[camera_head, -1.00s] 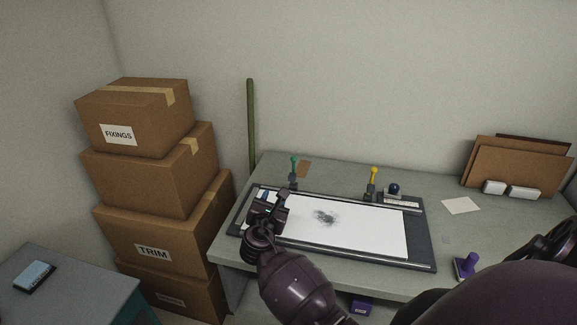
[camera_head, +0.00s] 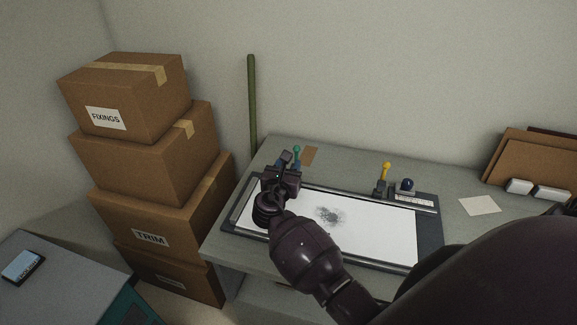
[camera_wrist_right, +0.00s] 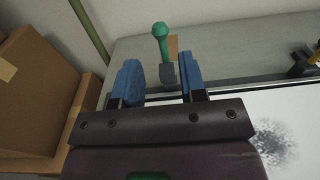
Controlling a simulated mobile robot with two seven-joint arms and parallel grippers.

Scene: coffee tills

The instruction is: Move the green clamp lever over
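The green clamp lever (camera_head: 296,155) stands upright at the back left of the board on the desk, its lower part partly hidden by my right gripper in the head view. In the right wrist view the green lever (camera_wrist_right: 161,44) stands ahead, lined up between the two blue fingers and beyond their tips. My right gripper (camera_head: 284,160) is just in front of the lever, low over the board's left end. The right wrist view shows this gripper (camera_wrist_right: 162,68) open, with nothing between its fingers. My left gripper is not in view.
A yellow lever (camera_head: 385,173) and a dark-blue-knobbed stamp (camera_head: 407,185) stand at the board's back right. A white sheet (camera_head: 375,226) with a dark smudge lies on the board (camera_head: 430,225). Stacked cardboard boxes (camera_head: 150,165) stand left of the desk. A green pole (camera_head: 252,105) leans behind.

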